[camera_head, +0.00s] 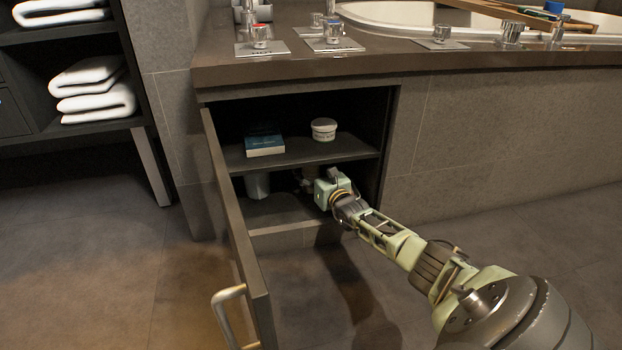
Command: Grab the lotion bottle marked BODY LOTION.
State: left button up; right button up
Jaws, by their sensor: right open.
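My right gripper (303,183) reaches into the lower compartment of the open cabinet (277,241), below the middle shelf. Its fingers point left and are small and dark in the shadow. It is open. A dim shape just behind the fingers is too dark to identify. No label reading BODY LOTION can be made out. A pale grey container (257,186) stands at the left of the same compartment, left of my gripper and apart from it. My left gripper is not in view.
The middle shelf (300,153) holds a blue and white box (265,145) and a white lidded jar (323,129). The cabinet door (238,235) stands open on the left. The countertop (290,68) overhangs the cabinet. Folded towels (95,90) lie on a left rack.

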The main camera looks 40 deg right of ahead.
jog(key=shift+c, duration=0.4)
jog(key=c, duration=1.5)
jog(key=shift+r, duration=0.15)
